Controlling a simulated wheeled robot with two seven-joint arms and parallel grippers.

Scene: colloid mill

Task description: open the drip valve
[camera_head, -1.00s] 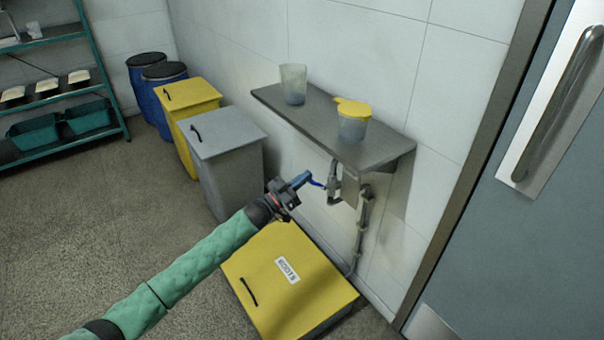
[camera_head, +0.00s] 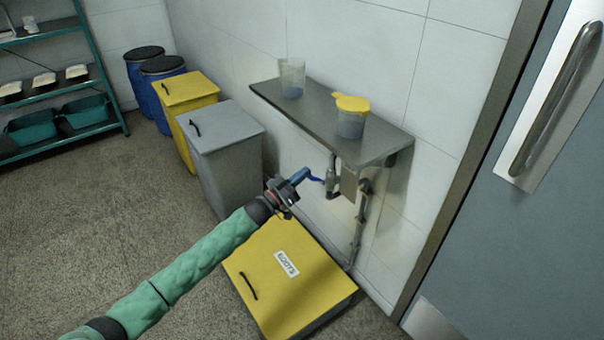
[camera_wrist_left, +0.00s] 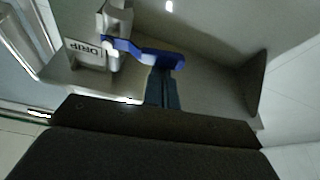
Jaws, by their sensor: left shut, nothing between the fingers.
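The drip valve (camera_head: 331,179) is a grey metal fitting under the wall shelf, with a blue lever (camera_head: 315,179) sticking out to the left. In the left wrist view the blue lever (camera_wrist_left: 150,56) runs to the right from the valve body (camera_wrist_left: 116,22), beside a white "DRIP" label (camera_wrist_left: 84,50). My left gripper (camera_head: 300,176) is shut and empty, its fingertips right by the lever's free end. In the left wrist view the shut fingers (camera_wrist_left: 163,84) reach up to the lever's outer end; I cannot tell whether they touch it. My right gripper is not in view.
The steel shelf (camera_head: 388,142) above carries a clear cup (camera_head: 291,77) and a yellow-lidded cup (camera_head: 350,122). A yellow "BOOTS" bin (camera_head: 285,295) stands below my left arm. A grey bin (camera_head: 222,150) stands left of the valve, and a door (camera_head: 510,235) is at right.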

